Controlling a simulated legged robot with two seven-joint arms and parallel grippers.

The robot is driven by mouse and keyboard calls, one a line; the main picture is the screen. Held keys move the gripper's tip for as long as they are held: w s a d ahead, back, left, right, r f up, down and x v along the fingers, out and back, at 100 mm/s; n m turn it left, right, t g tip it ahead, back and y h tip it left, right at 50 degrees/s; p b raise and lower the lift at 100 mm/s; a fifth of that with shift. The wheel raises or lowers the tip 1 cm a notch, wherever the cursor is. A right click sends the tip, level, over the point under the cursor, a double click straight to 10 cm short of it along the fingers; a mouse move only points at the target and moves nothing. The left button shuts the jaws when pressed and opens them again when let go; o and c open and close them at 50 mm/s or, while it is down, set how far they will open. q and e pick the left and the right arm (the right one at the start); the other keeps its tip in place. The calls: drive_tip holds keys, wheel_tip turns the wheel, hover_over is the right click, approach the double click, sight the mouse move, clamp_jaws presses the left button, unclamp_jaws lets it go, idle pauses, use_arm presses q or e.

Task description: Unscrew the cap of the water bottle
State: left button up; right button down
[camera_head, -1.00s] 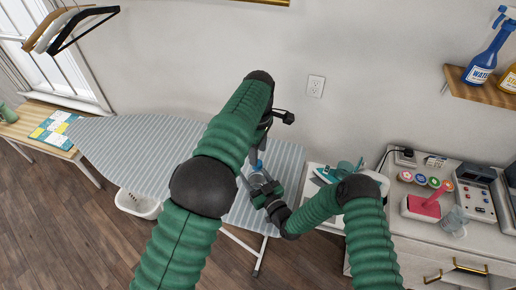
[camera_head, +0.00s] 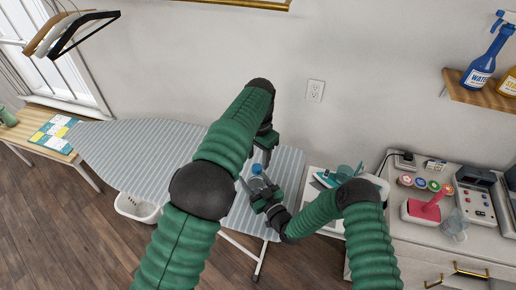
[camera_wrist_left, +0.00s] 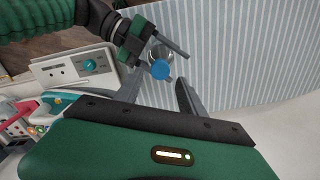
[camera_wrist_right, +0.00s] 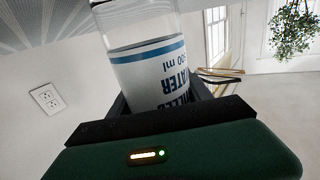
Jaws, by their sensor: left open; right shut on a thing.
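The water bottle (camera_head: 257,184) is clear, with a blue cap (camera_head: 256,168), and stands out above the striped ironing board. My right gripper (camera_head: 263,193) is shut on the bottle's body. The right wrist view shows the bottle's label (camera_wrist_right: 155,76) between the fingers, its print upside down in the picture. My left gripper (camera_head: 267,150) is open above the bottle, partly hidden by its own arm. In the left wrist view the blue cap (camera_wrist_left: 160,69) appears between the spread fingers of my left gripper (camera_wrist_left: 161,82), with gaps on both sides; I cannot tell how far below them it is.
The striped ironing board (camera_head: 130,143) stretches left. A teal iron (camera_head: 330,178) rests to the right, near my right forearm. The cabinet top (camera_head: 400,220) holds a pink-handled item, spools and a machine. A white basket (camera_head: 135,207) stands below the board.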

sight(258, 167)
use_arm(q)
wheel_tip(258, 167, down, 4)
clamp_jaws()
drive_tip(key=n, duration=0.3)
drive_tip(key=shift+n, duration=0.4)
drive_tip(key=shift+s+r, duration=0.1)
idle(0.3)
drive_tip(key=shift+r, duration=0.1)
